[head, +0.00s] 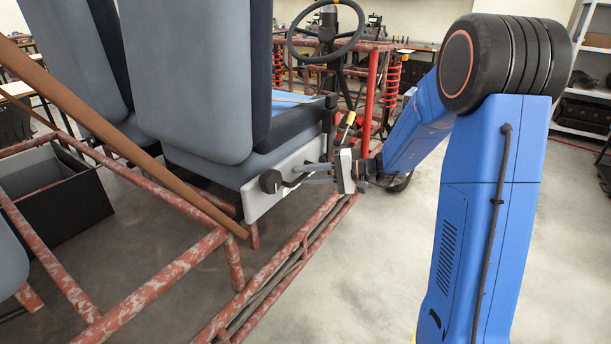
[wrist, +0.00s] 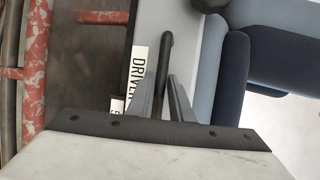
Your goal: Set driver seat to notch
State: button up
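The driver seat (head: 195,75), grey-blue with dark bolsters, stands on the chassis, with a pale side plate (head: 285,182) along its base. A black round knob (head: 271,181) is on that plate. My gripper (head: 308,174) is beside the plate, just right of the knob. In the wrist view, my gripper's (wrist: 162,85) two grey fingers are apart, on either side of a dark bent lever (wrist: 166,48). Whether they touch it is hard to tell. A white label reading DRIVER (wrist: 138,68) is left of the lever. I cannot see the notch.
Red, worn frame tubes (head: 290,270) run below the seat. A brown bar (head: 110,135) slants across the left. A steering wheel (head: 326,58) stands ahead of the seat. Floor at the right is clear.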

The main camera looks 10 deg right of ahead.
grip_shut()
jog(key=shift+w+d, duration=1.15)
jog(key=shift+d, duration=0.05)
jog(key=shift+o, duration=0.7)
grip_release()
jog(key=shift+s, duration=0.1)
jog(key=v, duration=1.7)
jog(key=shift+d, duration=0.1)
jog(key=shift+s, duration=0.1)
